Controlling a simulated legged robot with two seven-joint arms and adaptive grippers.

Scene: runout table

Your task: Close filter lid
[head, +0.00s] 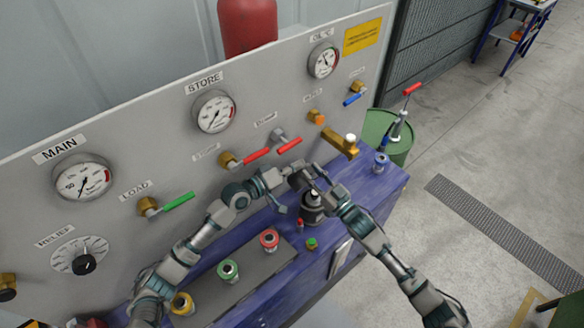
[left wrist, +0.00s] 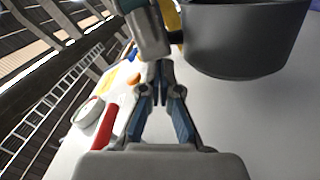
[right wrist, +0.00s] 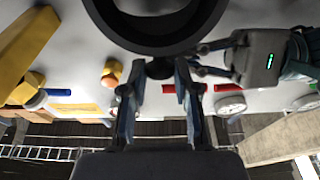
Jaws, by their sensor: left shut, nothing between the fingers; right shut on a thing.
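The dark grey filter (head: 313,212) stands at the back of the blue bench, with a pale top partly covered by my grippers. It shows as a dark round wall in the left wrist view (left wrist: 245,45) and as a dark ring with a pale inside in the right wrist view (right wrist: 155,42). My right gripper (right wrist: 160,72) is shut on a small dark piece (right wrist: 160,67) beside that ring; I cannot tell whether it belongs to the lid. My left gripper (left wrist: 162,75) is shut and empty, close beside the filter and my right gripper. The lid's outline is hard to make out.
The gauge panel (head: 120,120) rises behind, with red-handled valves (head: 258,154) and a brass valve (head: 340,143) close to my grippers. Red (head: 269,239), green (head: 228,270) and yellow (head: 182,303) capped pieces stand on the grey strip in front. A green drum (head: 378,130) stands at right.

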